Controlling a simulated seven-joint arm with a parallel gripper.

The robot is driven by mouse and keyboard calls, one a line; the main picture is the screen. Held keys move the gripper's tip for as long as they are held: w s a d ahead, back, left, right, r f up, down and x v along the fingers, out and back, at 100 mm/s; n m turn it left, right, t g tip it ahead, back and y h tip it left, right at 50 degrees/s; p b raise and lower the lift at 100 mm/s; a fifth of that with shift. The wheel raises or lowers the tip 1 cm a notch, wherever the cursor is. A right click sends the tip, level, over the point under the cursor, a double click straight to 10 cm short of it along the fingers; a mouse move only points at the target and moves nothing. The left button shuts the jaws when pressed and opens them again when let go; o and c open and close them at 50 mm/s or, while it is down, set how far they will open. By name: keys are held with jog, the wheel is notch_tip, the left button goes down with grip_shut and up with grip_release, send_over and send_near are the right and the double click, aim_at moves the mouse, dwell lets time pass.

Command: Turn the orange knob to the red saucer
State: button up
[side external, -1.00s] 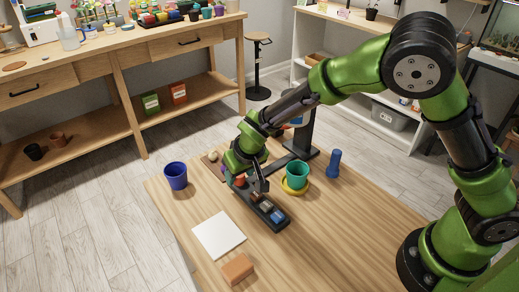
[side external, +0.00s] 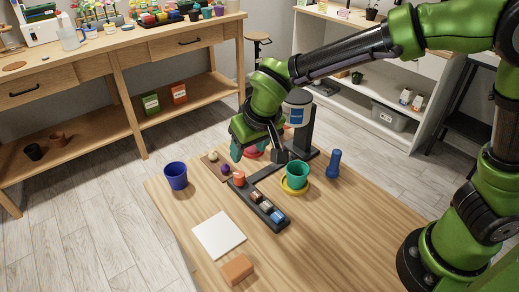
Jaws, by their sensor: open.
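The orange knob (side external: 239,179) stands at the left end of a black control strip (side external: 286,223) on the wooden table. Several smaller brown, grey and blue pieces sit along the strip. The red saucer (side external: 256,153) shows only in part behind my gripper, with a teal pot that is also partly hidden. My gripper (side external: 262,156) is open, above and behind the knob and apart from it, in front of the red saucer; its fingers are partly hard to make out. A green pot (side external: 297,174) stands on a yellow saucer (side external: 294,188) right of the strip.
A small board (side external: 211,170) carries little balls. The front right table is clear.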

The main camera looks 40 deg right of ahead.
jog(key=v, duration=0.4)
jog(key=s+d+r+m+t+y, duration=0.1)
jog(key=s+d+r, duration=0.2)
jog(key=s+d, duration=0.4)
jog(key=s+d+r+m+t+y, duration=0.1)
jog(key=s+d+r+m, duration=0.1)
jog(key=s+d, duration=0.5)
jog(key=shift+s+d+r+t, duration=0.4)
jog(key=shift+s+r, duration=0.1)
jog(key=shift+s, duration=0.4)
